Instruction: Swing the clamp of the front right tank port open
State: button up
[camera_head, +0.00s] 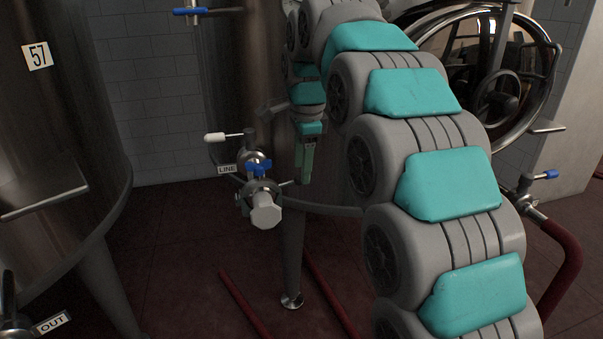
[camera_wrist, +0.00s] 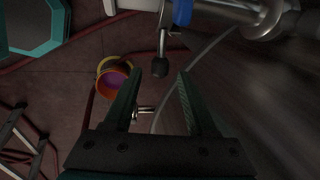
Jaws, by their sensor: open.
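A metal port with a LINE label (camera_head: 227,169) juts from the middle tank. A clamp with a blue wing nut (camera_head: 261,168) sits on it, behind a pale faceted end piece (camera_head: 265,211). In the wrist view my gripper (camera_wrist: 160,78) is open and empty. A short rod with a dark knob (camera_wrist: 160,68) hangs near the gap between the fingertips, below the blue part (camera_wrist: 182,12). I cannot tell whether it touches a finger, or whether the clamp is closed.
A white-handled lever (camera_head: 217,137) sits above the port. Tank 57 (camera_head: 85,120) stands at left, with an OUT label (camera_head: 52,323) below. A round tank door (camera_head: 497,95) and a blue-handled valve with a red hose (camera_head: 568,255) are at right. A yellow-orange bucket (camera_wrist: 104,86) stands on the floor.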

jog(key=shift+w+f, duration=0.15)
jog(key=shift+f, duration=0.55)
jog(key=shift+w+f, duration=0.1)
jog(key=shift+f, duration=0.6)
jog(key=shift+c, duration=0.2)
grip_shut()
